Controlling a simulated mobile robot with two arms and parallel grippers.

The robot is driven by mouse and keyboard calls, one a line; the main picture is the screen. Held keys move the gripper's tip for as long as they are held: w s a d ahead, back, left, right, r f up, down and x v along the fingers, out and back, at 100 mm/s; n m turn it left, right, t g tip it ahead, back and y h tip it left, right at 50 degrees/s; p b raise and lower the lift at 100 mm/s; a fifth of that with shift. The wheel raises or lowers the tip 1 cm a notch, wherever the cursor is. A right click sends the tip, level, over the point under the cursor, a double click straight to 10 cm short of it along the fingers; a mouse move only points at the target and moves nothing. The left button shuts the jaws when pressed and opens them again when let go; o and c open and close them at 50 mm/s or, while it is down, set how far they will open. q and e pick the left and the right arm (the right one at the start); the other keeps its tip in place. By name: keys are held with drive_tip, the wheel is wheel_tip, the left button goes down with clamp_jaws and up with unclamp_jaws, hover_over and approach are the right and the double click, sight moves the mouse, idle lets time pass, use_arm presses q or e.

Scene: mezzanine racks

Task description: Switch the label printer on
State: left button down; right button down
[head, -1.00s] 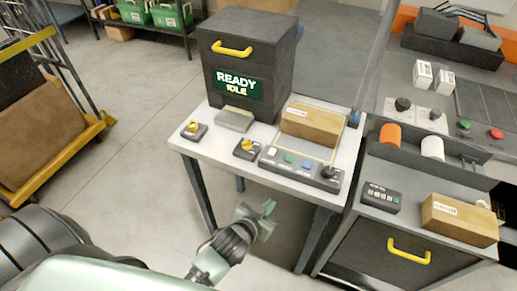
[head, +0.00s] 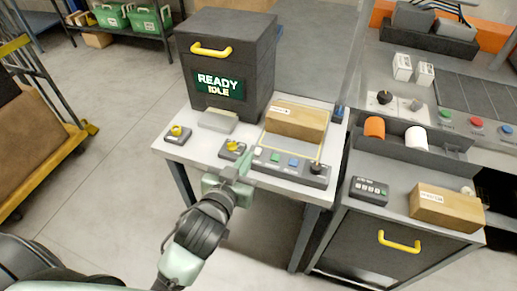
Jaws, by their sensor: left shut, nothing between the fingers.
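A large dark machine (head: 228,50) with a yellow handle and a lit display (head: 219,85) reading READY IDLE stands on the white table; I take it for the label printer. In front of it are a small switch box (head: 177,135) with a yellow knob, a second yellow-knob box (head: 232,150), and a button panel (head: 291,166) with white, green and blue buttons and a dark knob. My left gripper (head: 241,167) is shut and empty at the table's front edge, beside the second box and overlapping the panel's left end. I cannot tell whether it touches either. My right gripper is out of view.
A cardboard box (head: 296,120) lies on the table behind the panel. A grey cabinet (head: 385,244) to the right carries a small keypad (head: 369,190), another box (head: 446,208) and label rolls (head: 415,138). A yellow-framed cart (head: 30,150) stands at left; the floor between is clear.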

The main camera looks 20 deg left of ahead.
use_arm(q)
drive_tip(key=p, duration=0.2)
hover_over(259, 154)
drive_tip(key=shift+w+f, duration=0.2)
drive_tip(key=shift+f, duration=0.85)
drive_tip(key=f, duration=0.3)
drive_tip(key=shift+s, duration=0.2)
drive_tip(key=shift+f, duration=0.6)
